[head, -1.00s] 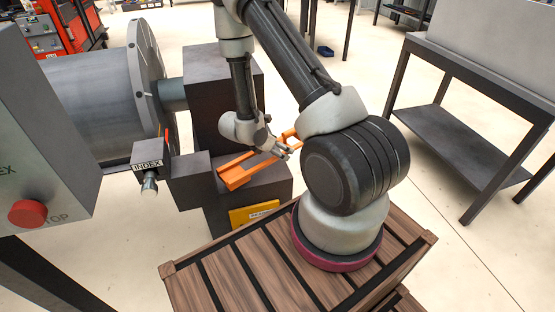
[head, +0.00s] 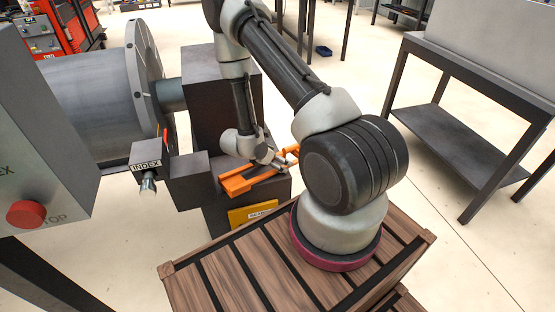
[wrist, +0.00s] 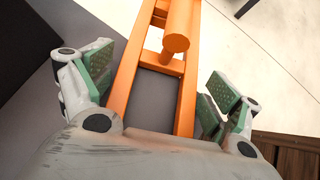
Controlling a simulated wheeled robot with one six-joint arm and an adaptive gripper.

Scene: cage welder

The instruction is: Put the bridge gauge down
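The bridge gauge is an orange open frame (head: 237,184) with a round handle. In the head view it lies over the dark grey block's low ledge (head: 270,190), close to the ledge top and roughly level. My gripper (head: 276,162) is above its right part. In the wrist view the gauge's rails (wrist: 123,92) and handle (wrist: 176,44) run between the fingers. My gripper's green-padded fingers (wrist: 158,80) are spread wide with gaps on both sides of the gauge. The gauge's underside is hidden, so full contact with the ledge cannot be told.
A yellow label plate (head: 250,215) is on the block's front. A dark table (head: 480,75) stands at the right. Floor between is clear.

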